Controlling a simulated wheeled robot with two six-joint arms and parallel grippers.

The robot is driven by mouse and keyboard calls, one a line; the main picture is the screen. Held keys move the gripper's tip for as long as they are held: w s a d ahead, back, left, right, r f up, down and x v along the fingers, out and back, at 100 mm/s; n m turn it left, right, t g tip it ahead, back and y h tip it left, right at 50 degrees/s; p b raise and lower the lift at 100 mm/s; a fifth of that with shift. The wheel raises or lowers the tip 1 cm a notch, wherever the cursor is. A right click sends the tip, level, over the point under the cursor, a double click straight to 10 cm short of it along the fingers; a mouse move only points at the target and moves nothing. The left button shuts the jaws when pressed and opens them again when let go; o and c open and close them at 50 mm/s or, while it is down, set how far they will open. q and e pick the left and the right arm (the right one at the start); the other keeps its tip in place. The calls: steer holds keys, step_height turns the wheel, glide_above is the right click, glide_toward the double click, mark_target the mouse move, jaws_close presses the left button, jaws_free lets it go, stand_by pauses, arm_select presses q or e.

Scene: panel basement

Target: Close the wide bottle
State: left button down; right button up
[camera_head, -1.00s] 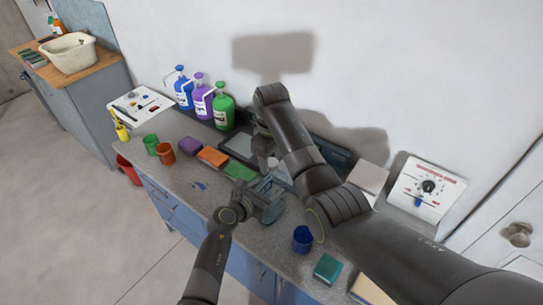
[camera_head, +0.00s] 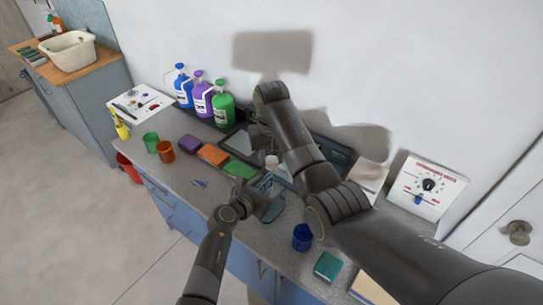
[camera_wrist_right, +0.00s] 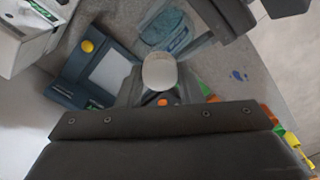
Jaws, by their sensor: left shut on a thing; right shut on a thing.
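The wide bottle (camera_head: 267,184) appears as a see-through bluish body beside my left gripper (camera_head: 254,196), which is shut on it. In the right wrist view the bottle (camera_wrist_right: 172,30) shows at top centre, close to the left gripper's dark fingers. A white round cap (camera_wrist_right: 160,72) sits in front of my right gripper (camera_wrist_right: 158,97), which is shut on it. The white cap also shows in the head view (camera_head: 271,161), beside the right arm. The right fingertips are mostly hidden in the head view. I cannot tell whether cap and bottle touch.
Blue (camera_head: 182,87), purple (camera_head: 202,96) and green (camera_head: 224,106) jugs stand along the wall. Several coloured sponges and small cups, including a blue cup (camera_head: 302,237), lie on the counter. The front-left counter is fairly clear.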

steer(key=m, duration=0.3)
steer(key=o, duration=1.1)
steer(key=shift+o, duration=0.2)
steer(key=shift+r, duration=0.1)
step_height(320, 180, up, 7)
steer(key=shift+r, duration=0.2)
arm_select(q)
steer(key=shift+c, duration=1.5)
jaws_free()
